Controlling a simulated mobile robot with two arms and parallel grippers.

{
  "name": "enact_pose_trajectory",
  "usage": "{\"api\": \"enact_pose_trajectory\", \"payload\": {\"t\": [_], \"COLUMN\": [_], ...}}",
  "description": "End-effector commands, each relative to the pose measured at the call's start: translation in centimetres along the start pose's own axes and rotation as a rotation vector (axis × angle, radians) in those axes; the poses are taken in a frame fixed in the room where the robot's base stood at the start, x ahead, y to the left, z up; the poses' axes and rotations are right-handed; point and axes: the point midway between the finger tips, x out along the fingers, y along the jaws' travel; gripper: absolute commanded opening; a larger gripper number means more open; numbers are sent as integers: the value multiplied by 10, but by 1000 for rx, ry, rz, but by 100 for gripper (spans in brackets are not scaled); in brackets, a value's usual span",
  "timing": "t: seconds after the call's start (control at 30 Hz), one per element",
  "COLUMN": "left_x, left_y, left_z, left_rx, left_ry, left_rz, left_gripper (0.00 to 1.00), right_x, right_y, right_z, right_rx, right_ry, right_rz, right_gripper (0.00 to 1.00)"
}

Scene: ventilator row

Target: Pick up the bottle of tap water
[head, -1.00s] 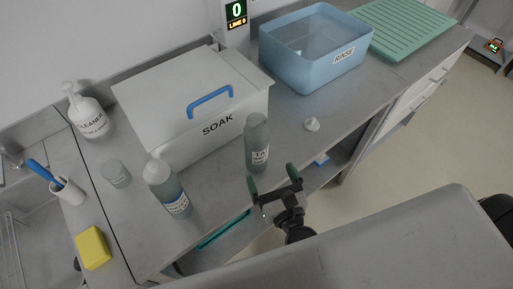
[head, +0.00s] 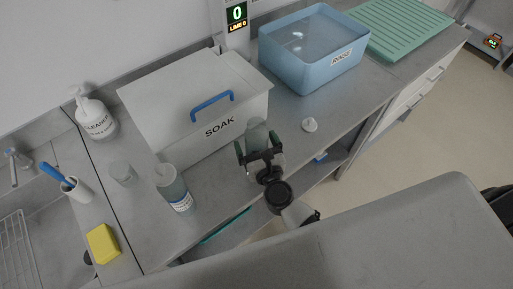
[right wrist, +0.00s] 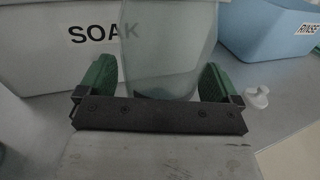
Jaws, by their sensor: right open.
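The tap water bottle (head: 256,133) stands upright on the grey counter in front of the soak box. It is translucent grey, and its label is hidden behind my gripper in the head view. My right gripper (head: 258,147) is open, with its green fingers on either side of the bottle. In the right wrist view the bottle (right wrist: 168,50) rises between the fingers of my right gripper (right wrist: 158,82), with a visible gap at least at the left finger. My left gripper is not in view.
The white soak box (head: 190,105) is close behind the tap water bottle. A small white piece (head: 309,125) lies to its right, before the blue rinse tub (head: 315,55).

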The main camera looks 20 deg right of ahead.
Motion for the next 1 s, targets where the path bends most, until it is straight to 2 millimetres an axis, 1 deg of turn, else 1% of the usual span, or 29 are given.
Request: {"api": "enact_pose_trajectory", "payload": {"t": [0.07,0.1,0.37,0.4,0.47,0.5,0.77,1.0], "left_x": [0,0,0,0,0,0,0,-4], "left_y": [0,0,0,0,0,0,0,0], "left_z": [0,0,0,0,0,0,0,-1], "left_rx": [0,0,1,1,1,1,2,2], "left_ry": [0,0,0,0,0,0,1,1], "left_rz": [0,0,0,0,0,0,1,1], "left_gripper": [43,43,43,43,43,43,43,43], "right_x": [0,0,0,0,-1,0,0,0], "right_y": [0,0,0,0,0,0,0,1], "right_z": [0,0,0,0,0,1,1,9], "right_rx": [0,0,0,0,0,0,0,3], "right_ry": [0,0,0,0,0,-2,-1,-2], "right_rz": [0,0,0,0,0,0,0,0], "right_gripper": [94,91,51,45,36,33,33,33]}}
